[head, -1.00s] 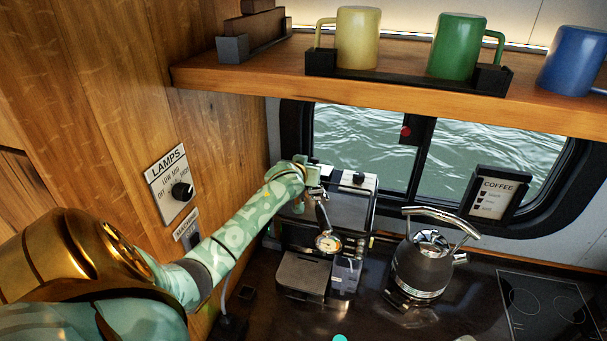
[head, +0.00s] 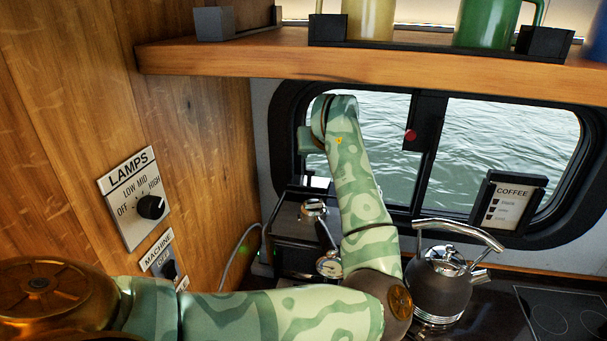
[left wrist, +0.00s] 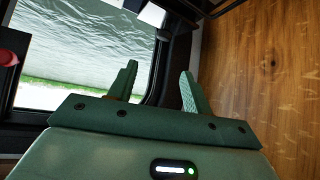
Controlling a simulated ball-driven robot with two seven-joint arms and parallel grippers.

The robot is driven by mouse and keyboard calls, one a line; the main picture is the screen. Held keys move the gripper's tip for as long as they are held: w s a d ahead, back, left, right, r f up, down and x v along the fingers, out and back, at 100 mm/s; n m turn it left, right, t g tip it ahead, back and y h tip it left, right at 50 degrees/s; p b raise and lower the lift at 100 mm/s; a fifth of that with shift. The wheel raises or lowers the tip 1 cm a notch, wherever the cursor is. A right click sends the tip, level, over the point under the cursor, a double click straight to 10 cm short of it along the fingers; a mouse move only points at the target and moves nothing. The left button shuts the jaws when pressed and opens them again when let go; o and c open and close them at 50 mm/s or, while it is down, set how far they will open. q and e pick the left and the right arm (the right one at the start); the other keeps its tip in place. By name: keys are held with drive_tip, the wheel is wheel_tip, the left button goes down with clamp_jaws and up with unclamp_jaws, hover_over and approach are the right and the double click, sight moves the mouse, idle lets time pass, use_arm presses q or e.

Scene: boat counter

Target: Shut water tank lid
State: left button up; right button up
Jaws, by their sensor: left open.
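The coffee machine (head: 292,228) stands on the counter below the window, partly hidden by my left arm. I cannot clearly make out the water tank lid. A dark upright piece (head: 297,168) shows at the back of the machine, just below my left gripper, but I cannot tell whether it is the lid. My left gripper (head: 308,140) is raised above the back of the machine, in front of the window. In the left wrist view its two green fingers (left wrist: 158,85) are apart with nothing between them. My right gripper is not in view.
A wooden shelf (head: 360,62) with mugs hangs above the arm. A kettle (head: 440,285) stands right of the machine, close to my left forearm. A wooden wall with a lamps switch (head: 150,207) and a machine switch (head: 168,268) is on the left. A hob (head: 565,312) is at the right.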

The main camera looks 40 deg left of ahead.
sight(310, 170)
use_arm(q)
drive_tip(key=shift+m+g, duration=0.3)
drive_tip(key=shift+m, duration=0.1)
drive_tip(key=p+x, duration=0.1)
drive_tip(key=x, duration=1.3)
drive_tip(key=shift+f+p, duration=0.3)
drive_tip(key=shift+f, duration=0.1)
drive_tip(key=shift+w+a+f, duration=0.2)
drive_tip(key=shift+a+f, duration=0.25)
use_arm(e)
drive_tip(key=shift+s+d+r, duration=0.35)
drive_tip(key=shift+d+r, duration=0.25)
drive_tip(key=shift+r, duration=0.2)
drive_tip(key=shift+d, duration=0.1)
